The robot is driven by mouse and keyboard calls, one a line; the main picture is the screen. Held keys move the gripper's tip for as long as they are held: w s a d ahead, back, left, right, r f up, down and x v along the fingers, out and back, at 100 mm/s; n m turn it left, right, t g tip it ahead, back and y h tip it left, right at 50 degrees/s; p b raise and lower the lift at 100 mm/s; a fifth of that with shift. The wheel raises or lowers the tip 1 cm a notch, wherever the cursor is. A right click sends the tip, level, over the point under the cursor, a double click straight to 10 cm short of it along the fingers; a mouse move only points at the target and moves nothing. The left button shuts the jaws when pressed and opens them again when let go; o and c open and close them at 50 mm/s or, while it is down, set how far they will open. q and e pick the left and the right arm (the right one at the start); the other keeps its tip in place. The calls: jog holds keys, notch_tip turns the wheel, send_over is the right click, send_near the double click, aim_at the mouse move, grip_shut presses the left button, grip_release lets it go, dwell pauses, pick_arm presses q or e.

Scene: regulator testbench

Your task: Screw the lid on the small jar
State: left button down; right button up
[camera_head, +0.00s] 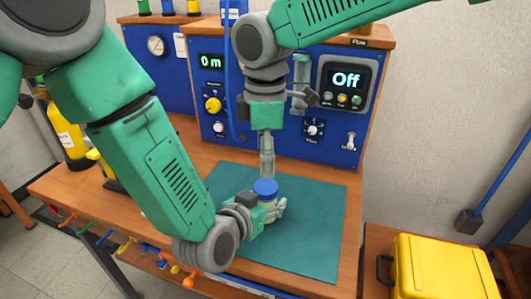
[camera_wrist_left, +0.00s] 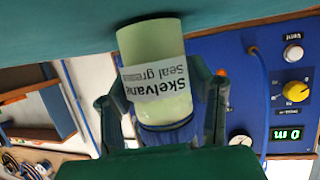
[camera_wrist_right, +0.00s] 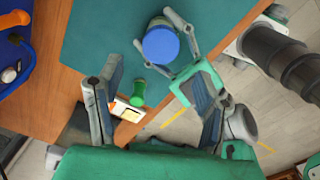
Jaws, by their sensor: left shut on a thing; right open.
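The small jar (camera_wrist_left: 150,45) is pale green with a white label. It stands upright on the teal mat in the head view (camera_head: 264,203). My left gripper (camera_head: 274,211) is shut around it from the side. The blue lid (camera_head: 265,187) sits on top of the jar; whether it is threaded cannot be told. The lid also shows from above in the right wrist view (camera_wrist_right: 160,45). My right gripper (camera_head: 267,172) points down just above the lid. Its fingers are apart and empty in the right wrist view (camera_wrist_right: 148,78), with the lid farther off beyond them.
The teal mat (camera_head: 310,245) covers the bench front and is otherwise mostly clear. The blue regulator panel (camera_head: 275,125) with knobs and an "Off" display stands behind. A yellow case (camera_head: 445,265) is at the right.

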aim_at(266, 185)
jog(key=shift+f, duration=4)
jog(key=c, duration=1.2)
jog(key=o, duration=1.4)
jog(key=shift+r, duration=0.1)
notch_tip(266, 185, up, 12)
jog(key=shift+f, duration=0.1)
